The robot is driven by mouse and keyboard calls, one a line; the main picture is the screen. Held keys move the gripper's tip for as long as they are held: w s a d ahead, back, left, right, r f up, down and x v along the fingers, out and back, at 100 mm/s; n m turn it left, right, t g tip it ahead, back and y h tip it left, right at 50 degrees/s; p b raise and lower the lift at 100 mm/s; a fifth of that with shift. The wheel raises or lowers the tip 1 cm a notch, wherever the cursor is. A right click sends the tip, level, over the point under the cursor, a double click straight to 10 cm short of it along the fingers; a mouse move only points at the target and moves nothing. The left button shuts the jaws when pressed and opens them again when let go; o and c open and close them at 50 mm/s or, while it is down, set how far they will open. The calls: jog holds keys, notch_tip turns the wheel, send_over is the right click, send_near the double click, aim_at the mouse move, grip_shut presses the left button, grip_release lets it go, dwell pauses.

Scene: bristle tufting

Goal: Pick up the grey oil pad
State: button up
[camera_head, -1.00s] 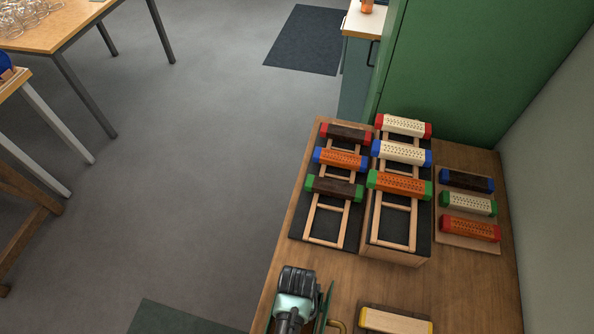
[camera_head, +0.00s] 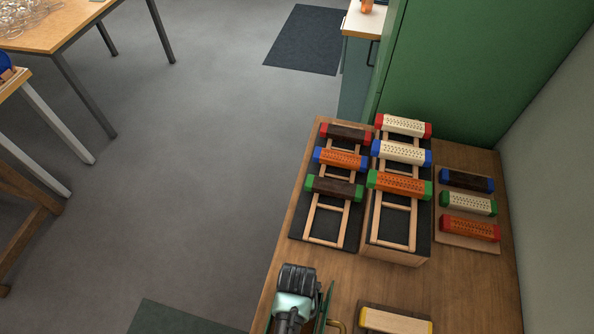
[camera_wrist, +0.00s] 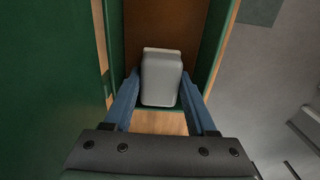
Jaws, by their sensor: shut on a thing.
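The grey oil pad (camera_wrist: 162,82) is a pale, rounded block in the middle of the wrist view. My gripper (camera_wrist: 160,76) has its two blue fingers on either side of the pad and is shut on it. The pad is between green walls, over a brown surface. I cannot tell whether it touches what is beneath it. In the head view the pad and my fingertips are hidden; what looks like my arm shows at the bottom edge, beside a green panel (camera_head: 326,304).
The wooden bench (camera_head: 440,285) holds two racks with several colored brush blocks (camera_head: 400,153). A tray (camera_head: 468,240) with three more blocks stands at the right. A yellow-ended block (camera_head: 396,321) lies at the front. A green cabinet (camera_head: 470,70) stands behind. Open floor (camera_head: 190,170) lies left.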

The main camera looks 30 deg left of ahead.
notch_tip(320, 180, up, 9)
jog(key=shift+f, duration=0.2)
dwell(0.3)
jog(key=o, duration=0.7)
jog(key=shift+c, duration=0.2)
jog(key=c, duration=0.5)
